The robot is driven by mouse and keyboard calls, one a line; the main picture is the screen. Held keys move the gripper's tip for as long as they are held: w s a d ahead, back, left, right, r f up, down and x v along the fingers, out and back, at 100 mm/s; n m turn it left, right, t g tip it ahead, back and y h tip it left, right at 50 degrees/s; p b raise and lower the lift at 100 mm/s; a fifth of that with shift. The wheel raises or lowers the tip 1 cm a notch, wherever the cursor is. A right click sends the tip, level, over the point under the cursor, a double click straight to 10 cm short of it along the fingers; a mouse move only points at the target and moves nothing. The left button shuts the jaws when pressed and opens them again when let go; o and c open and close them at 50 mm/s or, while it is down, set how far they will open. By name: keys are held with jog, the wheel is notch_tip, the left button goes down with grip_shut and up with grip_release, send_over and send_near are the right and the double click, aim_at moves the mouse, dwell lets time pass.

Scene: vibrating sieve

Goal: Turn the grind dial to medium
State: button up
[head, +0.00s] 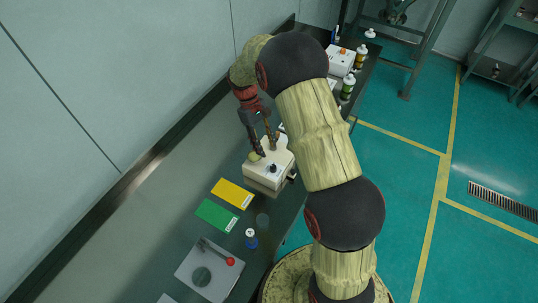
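A small white box-shaped device (262,181) stands on the dark bench, with a black knob (273,168) on its top near the front. I cannot read any dial marks or tell the knob's setting. A small yellowish round part (255,156) shows at the device's left edge. My gripper (266,150) points down over the back part of the device, behind the black knob. Its two fingers are apart, and I see nothing held between them. I cannot tell whether the fingertips touch the device. My arm hides part of the device's right side surroundings.
A yellow card (232,193) and a green card (216,215) lie in front of the device. Bottles (347,87) and another white box (341,60) stand at the far end. A wall runs along the left.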

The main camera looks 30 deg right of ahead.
jog(key=shift+v, duration=1.25)
jog(key=s+a+r+m+t+b, duration=0.1)
jog(key=s+a+r+t+b, duration=0.2)
jog(key=s, duration=0.6)
jog(key=s+a+r+m+t+y+b, duration=0.1)
jog(key=s+a+r+t+b, duration=0.1)
jog(key=s+b, duration=0.4)
jog(key=s+a+r+m+t+b, duration=0.1)
jog(key=s+a+r+t+b, duration=0.2)
jog(key=s, duration=0.8)
notch_tip(320, 180, up, 3)
jog(key=shift+s+a+r+m+t+b, duration=0.1)
jog(key=shift+s+a+m+t+b, duration=0.25)
jog(key=shift+t+b, duration=0.55)
jog(key=shift+w, duration=0.1)
jog(key=c, duration=0.3)
dwell(0.3)
